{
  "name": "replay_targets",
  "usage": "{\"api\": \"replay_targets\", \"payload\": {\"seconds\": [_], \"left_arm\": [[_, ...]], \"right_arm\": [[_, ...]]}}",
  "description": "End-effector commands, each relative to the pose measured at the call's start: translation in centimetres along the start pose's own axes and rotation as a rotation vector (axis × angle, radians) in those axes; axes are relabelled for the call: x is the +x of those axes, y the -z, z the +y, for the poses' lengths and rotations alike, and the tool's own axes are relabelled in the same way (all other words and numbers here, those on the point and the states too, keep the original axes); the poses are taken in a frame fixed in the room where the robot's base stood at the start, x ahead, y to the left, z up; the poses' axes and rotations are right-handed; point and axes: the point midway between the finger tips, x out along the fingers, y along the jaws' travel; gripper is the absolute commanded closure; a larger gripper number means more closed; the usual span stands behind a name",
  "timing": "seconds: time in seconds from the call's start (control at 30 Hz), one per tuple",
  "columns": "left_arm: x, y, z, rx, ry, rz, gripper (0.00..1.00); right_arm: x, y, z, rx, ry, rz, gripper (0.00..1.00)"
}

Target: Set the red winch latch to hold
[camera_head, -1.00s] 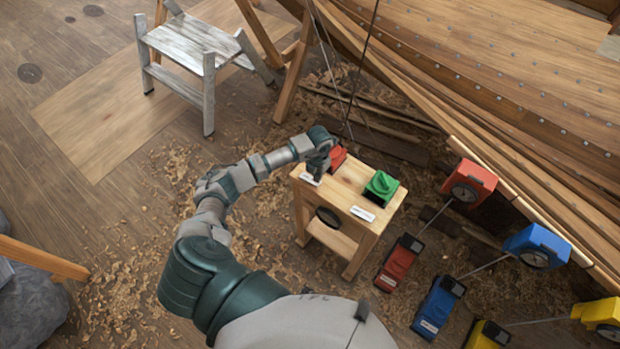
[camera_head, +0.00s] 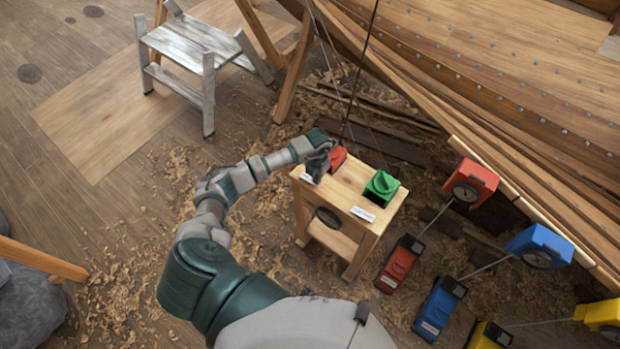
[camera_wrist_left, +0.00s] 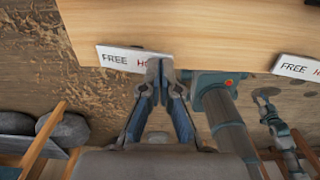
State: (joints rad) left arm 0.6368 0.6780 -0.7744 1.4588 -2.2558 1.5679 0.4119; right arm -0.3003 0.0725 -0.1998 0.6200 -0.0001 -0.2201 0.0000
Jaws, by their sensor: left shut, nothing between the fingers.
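The red winch latch (camera_head: 338,157) sits at the back left of the small wooden bench (camera_head: 349,190), partly hidden by my left gripper. My left gripper (camera_head: 318,172) is shut and empty, at the latch's left side near a white label. In the left wrist view the closed fingertips (camera_wrist_left: 167,68) are over the right part of the label (camera_wrist_left: 120,58), which reads FREE and a partly covered red word. The latch itself does not show there, so I cannot tell its setting or any contact. What looks like my right gripper (camera_wrist_left: 266,94) shows small; its jaws are unclear.
A green latch (camera_head: 381,187) with its own label (camera_head: 363,214) stands right of the red one. Red (camera_head: 472,185), blue (camera_head: 540,247) and yellow (camera_head: 600,314) winch units line the hull at right. A grey step stool (camera_head: 190,50) stands at back left.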

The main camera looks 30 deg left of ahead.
Motion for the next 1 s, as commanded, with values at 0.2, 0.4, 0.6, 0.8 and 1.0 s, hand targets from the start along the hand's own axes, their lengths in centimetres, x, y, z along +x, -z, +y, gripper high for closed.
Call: {"api": "replay_targets", "payload": {"seconds": [0.2, 0.4, 0.6, 0.8, 1.0], "left_arm": [[0.4, 0.0, 0.1, 0.000, 0.000, 0.001, 1.00], [0.8, 0.0, 0.1, -0.001, 0.000, 0.001, 1.00], [1.1, 0.0, 0.1, -0.001, 0.000, 0.001, 1.00], [1.3, 0.0, 0.1, -0.001, 0.000, 0.001, 1.00], [1.3, 0.0, 0.1, -0.001, 0.000, 0.001, 1.00]], "right_arm": [[0.3, -0.1, 0.5, -0.002, -0.005, -0.001, 0.60], [0.5, -0.2, 0.7, -0.004, -0.007, -0.002, 0.60], [0.7, -0.2, 0.7, -0.004, -0.007, -0.002, 0.60], [1.0, -0.3, 0.6, -0.004, -0.007, -0.002, 0.60], [0.9, -0.2, 0.6, -0.004, -0.007, -0.002, 0.60]]}}
